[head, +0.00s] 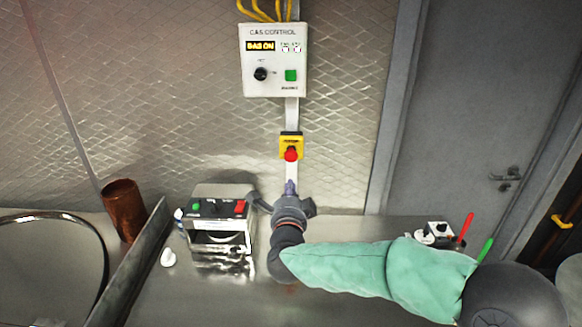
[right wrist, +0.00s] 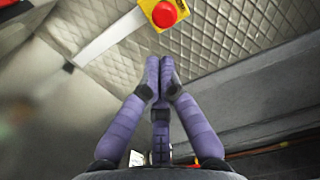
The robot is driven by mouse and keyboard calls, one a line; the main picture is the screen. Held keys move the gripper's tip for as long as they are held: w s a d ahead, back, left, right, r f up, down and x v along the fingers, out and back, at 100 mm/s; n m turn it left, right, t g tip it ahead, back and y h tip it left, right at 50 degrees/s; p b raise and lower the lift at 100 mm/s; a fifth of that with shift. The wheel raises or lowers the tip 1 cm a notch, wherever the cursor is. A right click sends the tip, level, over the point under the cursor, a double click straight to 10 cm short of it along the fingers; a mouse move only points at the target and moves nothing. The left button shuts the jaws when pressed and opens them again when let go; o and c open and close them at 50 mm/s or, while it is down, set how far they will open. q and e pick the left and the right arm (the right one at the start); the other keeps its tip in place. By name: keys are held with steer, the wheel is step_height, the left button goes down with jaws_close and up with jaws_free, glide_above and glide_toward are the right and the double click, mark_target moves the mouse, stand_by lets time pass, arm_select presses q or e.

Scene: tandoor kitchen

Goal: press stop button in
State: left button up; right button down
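The stop button (head: 291,155) is a red mushroom head on a yellow box (head: 291,139), fixed to the wall below the gas control panel. In the right wrist view the red button (right wrist: 164,14) shows at the top, beyond my fingertips and apart from them. My right gripper (head: 290,188) is below the button in the head view, pointing up towards the wall. Its purple fingers (right wrist: 159,78) have their tips together with nothing seen between them. My left gripper is not in view.
The gas control panel (head: 275,60) reads GAS ON, with a black knob and green button. A metal appliance (head: 221,240) with a red switch stands left of my right gripper. A copper cup (head: 123,207) stands further left. A grey door (head: 480,110) is at right.

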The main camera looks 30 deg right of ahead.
mark_target(291, 161)
steer(key=b+x, duration=0.1)
steer(key=x, duration=1)
steer(key=shift+w, duration=0.2)
